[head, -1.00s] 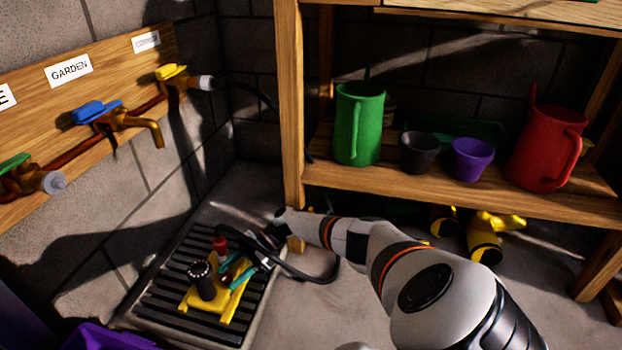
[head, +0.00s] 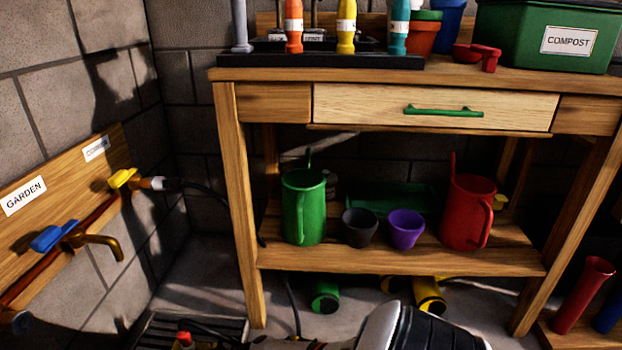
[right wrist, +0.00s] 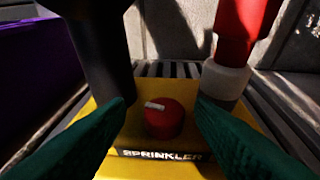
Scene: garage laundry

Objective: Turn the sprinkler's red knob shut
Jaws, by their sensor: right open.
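The sprinkler's yellow base (right wrist: 150,150), marked SPRINKLER, fills the lower middle of the right wrist view. Its red knob (right wrist: 162,120) stands on top, with a white pointer line angled to the left. My right gripper (right wrist: 160,102) is open, its two teal fingers on either side of the knob with gaps, so it is not clamped. A black post rises behind to the left, and a red part with a pale collar (right wrist: 225,80) to the right. My left gripper is out of view.
A dark slatted drain grate (head: 165,333) lies under the sprinkler. A wooden bench (head: 240,200) with a drawer stands behind it. Taps on a wooden board (head: 75,185) line the left wall. A black hose (head: 215,200) runs from the yellow-handled tap.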

